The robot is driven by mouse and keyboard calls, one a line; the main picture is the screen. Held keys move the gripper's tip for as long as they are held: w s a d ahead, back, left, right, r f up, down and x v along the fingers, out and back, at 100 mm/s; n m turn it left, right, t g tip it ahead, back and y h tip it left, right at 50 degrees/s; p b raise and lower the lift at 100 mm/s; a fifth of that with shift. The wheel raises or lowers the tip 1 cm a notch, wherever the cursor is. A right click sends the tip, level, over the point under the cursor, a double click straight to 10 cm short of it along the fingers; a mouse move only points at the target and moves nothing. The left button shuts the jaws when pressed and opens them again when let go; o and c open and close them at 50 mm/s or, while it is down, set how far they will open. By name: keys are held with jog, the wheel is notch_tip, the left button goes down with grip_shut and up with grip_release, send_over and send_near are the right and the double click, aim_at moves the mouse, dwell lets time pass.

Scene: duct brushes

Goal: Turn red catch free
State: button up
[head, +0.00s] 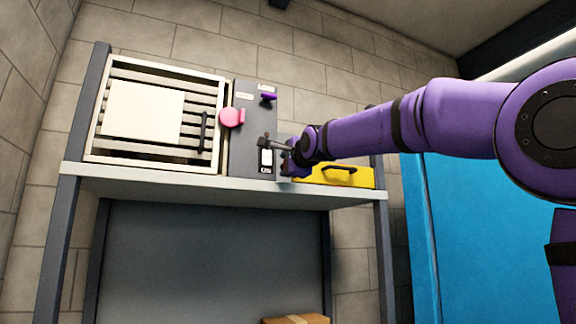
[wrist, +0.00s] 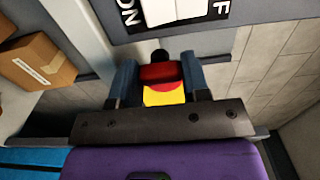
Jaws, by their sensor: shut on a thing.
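A round pinkish-red catch (head: 231,117) sits at the right edge of the slatted grille's frame, beside the dark grey panel (head: 242,165). My gripper (head: 284,150) is at the right of this panel, apart from the round catch. In the wrist view, my gripper (wrist: 158,84) is shut on a red handle (wrist: 160,73) with yellow (wrist: 163,95) on its near side. A black knob (wrist: 160,55) shows just beyond it. My gripper hides the red handle in the head view. I cannot tell how the handle is joined to the panel.
The grille (head: 155,72) has a pale sheet and a black handle. A purple lever (head: 268,97) is high on the panel, and a white switch (head: 266,157) below. A yellow case (head: 345,178) stands right on the shelf (head: 200,183). A cardboard box (head: 296,319) is underneath.

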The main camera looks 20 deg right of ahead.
jog(key=shift+n, duration=0.3)
jog(key=n, duration=0.3)
jog(key=shift+n, duration=0.4)
jog(key=n, duration=0.4)
jog(key=shift+n, duration=0.3)
jog(key=n, duration=0.4)
jog(key=shift+n, duration=0.3)
jog(key=shift+f+n, duration=0.1)
jog(key=shift+n, duration=2.1)
jog(key=o, duration=0.9)
